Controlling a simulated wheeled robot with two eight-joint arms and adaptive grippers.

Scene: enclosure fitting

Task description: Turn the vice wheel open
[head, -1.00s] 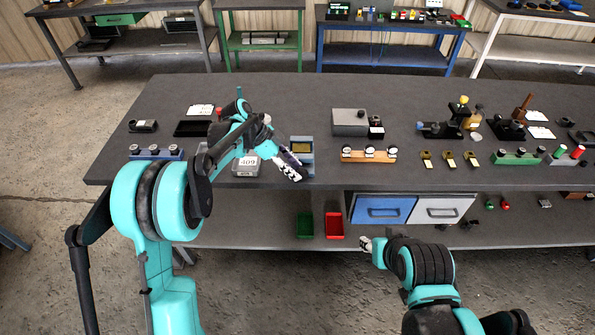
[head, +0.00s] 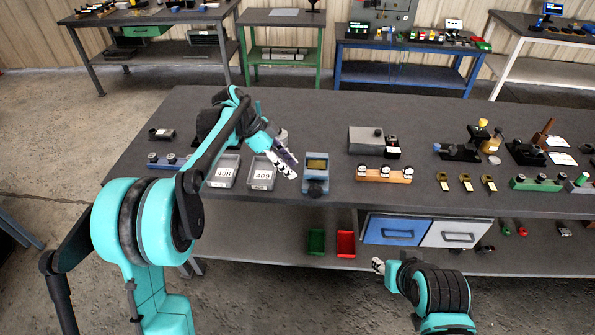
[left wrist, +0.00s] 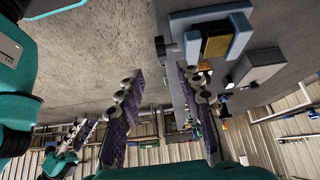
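The vice (head: 316,165) is a blue-grey block with a yellowish inset on top, at the front edge of the bench. Its dark round wheel (head: 316,188) is on the front face. In the left wrist view the vice (left wrist: 238,30) is at top right, with its wheel side (left wrist: 164,47) facing left. My left gripper (head: 287,163) is just left of the vice, apart from it. In the left wrist view its two padded fingers (left wrist: 155,80) are spread with nothing between them. My right gripper (head: 378,266) is low in front of the bench; its finger gap is unclear.
Grey bins marked 408 (head: 222,171) and 409 (head: 261,174) sit left of the vice. An orange rack (head: 384,174) and a grey box (head: 366,139) are to its right. Green (head: 316,242) and red (head: 346,243) bins stand on the lower shelf. Floor before the bench is clear.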

